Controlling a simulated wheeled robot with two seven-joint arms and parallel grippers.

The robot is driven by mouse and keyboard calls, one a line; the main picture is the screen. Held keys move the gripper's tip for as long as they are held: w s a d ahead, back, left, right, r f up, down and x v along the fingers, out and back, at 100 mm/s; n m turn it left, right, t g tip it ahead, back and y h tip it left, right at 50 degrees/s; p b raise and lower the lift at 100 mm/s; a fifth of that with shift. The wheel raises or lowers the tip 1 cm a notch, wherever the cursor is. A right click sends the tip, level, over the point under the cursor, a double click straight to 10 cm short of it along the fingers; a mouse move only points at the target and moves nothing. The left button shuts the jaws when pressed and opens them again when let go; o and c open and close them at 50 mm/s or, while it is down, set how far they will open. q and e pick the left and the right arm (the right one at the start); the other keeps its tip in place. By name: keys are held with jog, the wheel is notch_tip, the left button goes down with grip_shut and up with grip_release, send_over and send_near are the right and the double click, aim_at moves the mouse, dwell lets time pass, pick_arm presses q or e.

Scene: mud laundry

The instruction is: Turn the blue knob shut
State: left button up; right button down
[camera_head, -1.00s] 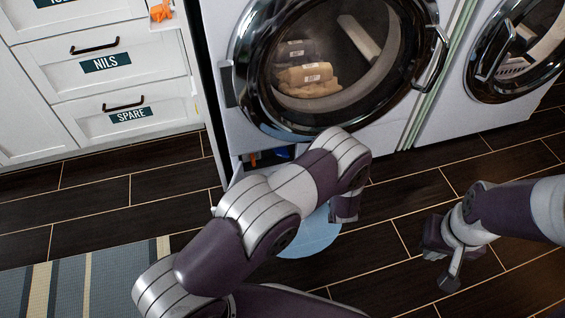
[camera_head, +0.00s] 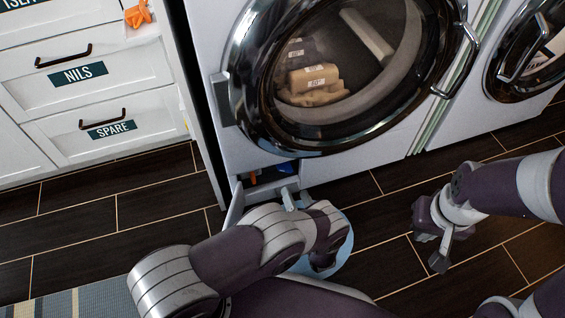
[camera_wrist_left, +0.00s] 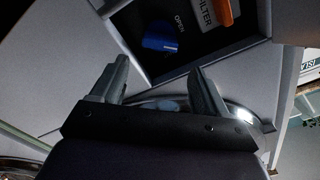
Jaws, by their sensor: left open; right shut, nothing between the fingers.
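The blue knob (camera_head: 287,167) sits inside the open low compartment (camera_head: 262,172) at the washer's bottom left, partly shadowed. In the left wrist view the blue knob (camera_wrist_left: 160,37) shows beside the word OPEN, in the upper middle. My left gripper (camera_head: 292,197) is just in front of the compartment, its fingers partly hidden by my arm. In the left wrist view my left gripper (camera_wrist_left: 158,76) is open, with its two fingers apart and the knob beyond them, not touched. My right gripper (camera_head: 440,262) is shut and empty over the floor at the right.
An orange part (camera_wrist_left: 226,12) beside the FILTER label is close to the knob; the orange part (camera_head: 253,178) also shows in the head view. The compartment's flap (camera_head: 235,207) hangs open. A pale blue round thing (camera_head: 338,258) lies on the dark floor. White drawers (camera_head: 100,85) stand left.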

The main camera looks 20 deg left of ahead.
aim_at(286, 171)
pick_arm(q)
jog(key=b+x, duration=0.1)
jog(key=x, duration=0.9)
jog(key=shift+w+a, duration=0.25)
jog(key=shift+a, duration=0.05)
jog(key=c, duration=0.8)
